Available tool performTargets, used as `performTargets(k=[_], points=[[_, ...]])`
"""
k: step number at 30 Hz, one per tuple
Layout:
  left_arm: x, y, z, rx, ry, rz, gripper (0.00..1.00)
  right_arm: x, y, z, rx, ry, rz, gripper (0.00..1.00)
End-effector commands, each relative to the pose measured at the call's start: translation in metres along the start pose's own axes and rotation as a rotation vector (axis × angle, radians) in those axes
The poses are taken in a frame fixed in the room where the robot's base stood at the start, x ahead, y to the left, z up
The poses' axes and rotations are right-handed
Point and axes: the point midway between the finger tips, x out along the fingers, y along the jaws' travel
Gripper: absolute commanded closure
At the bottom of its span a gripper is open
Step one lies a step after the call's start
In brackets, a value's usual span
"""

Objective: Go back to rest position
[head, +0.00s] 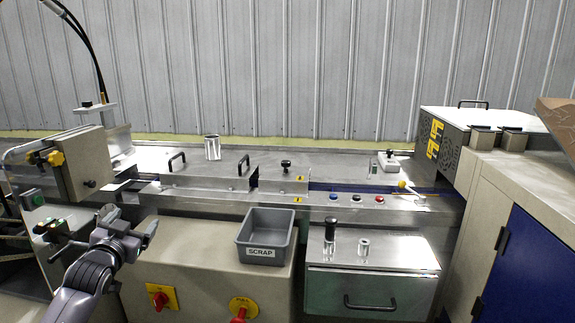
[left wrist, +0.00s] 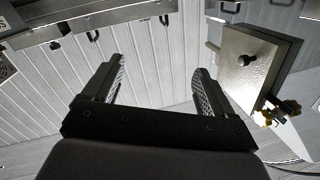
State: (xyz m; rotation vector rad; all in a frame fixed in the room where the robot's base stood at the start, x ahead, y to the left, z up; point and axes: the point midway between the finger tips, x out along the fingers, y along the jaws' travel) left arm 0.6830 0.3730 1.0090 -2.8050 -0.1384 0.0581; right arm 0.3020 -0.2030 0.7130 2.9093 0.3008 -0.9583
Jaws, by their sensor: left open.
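My left gripper (head: 130,221) is at the lower left in the head view, in front of the machine's left end and left of the scrap bin. In the left wrist view its two fingers (left wrist: 158,66) stand well apart with nothing between them, so it is open and empty. Beyond them that view shows grey ribbed wall, and a metal box with yellow knobs (left wrist: 256,66) to the right. My right gripper is not in view.
A grey scrap bin (head: 265,238) sits on the front ledge. A metal drawer box (head: 372,282) with two small cylinders on top is to its right. A beige control box (head: 82,160) stands close behind my left gripper. A blue-doored cabinet (head: 518,262) fills the right.

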Motion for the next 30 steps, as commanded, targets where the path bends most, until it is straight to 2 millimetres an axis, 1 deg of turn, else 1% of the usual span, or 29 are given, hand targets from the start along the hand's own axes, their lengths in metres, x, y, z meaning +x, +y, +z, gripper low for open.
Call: performTargets(k=[1, 3, 5, 8, 9, 11, 12, 14, 15, 17, 18, 20, 21, 23, 24, 27, 30], points=[[-0.009, 0.015, 0.018, 0.001, -0.019, 0.024, 0.14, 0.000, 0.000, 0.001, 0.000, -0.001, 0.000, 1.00], [-0.023, 0.034, 0.041, -0.003, -0.050, 0.053, 0.14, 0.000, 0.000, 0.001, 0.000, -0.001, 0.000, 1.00], [-0.036, 0.049, 0.059, -0.006, -0.073, 0.077, 0.14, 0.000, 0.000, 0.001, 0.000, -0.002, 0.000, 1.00], [-0.062, 0.075, 0.091, -0.015, -0.117, 0.120, 0.14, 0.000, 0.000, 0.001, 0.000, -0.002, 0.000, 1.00], [-0.075, 0.087, 0.105, -0.021, -0.137, 0.139, 0.14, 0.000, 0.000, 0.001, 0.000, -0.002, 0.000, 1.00], [-0.096, 0.104, 0.125, -0.029, -0.169, 0.167, 0.14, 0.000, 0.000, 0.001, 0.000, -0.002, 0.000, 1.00], [-0.111, 0.115, 0.138, -0.037, -0.191, 0.187, 0.14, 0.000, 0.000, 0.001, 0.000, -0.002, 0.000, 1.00], [-0.136, 0.131, 0.157, -0.050, -0.225, 0.215, 0.14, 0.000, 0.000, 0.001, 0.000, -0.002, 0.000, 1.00], [-0.153, 0.141, 0.169, -0.059, -0.248, 0.233, 0.14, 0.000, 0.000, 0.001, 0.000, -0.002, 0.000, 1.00], [-0.180, 0.156, 0.184, -0.075, -0.282, 0.259, 0.14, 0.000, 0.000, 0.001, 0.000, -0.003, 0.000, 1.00], [-0.198, 0.165, 0.194, -0.086, -0.305, 0.276, 0.14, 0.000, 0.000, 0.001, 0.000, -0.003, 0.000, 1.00], [-0.226, 0.177, 0.207, -0.103, -0.340, 0.299, 0.14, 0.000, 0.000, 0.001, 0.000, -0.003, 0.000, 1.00], [-0.244, 0.185, 0.215, -0.115, -0.364, 0.314, 0.14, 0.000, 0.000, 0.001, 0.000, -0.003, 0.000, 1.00], [-0.272, 0.195, 0.224, -0.134, -0.399, 0.333, 0.14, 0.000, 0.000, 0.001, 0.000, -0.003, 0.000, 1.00], [-0.290, 0.201, 0.230, -0.146, -0.423, 0.345, 0.14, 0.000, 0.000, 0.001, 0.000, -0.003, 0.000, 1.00], [-0.331, 0.212, 0.238, -0.176, -0.474, 0.368, 0.14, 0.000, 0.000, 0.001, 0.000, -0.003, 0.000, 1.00], [-0.361, 0.218, 0.243, -0.198, -0.513, 0.382, 0.14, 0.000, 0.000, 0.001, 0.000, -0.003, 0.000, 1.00]])
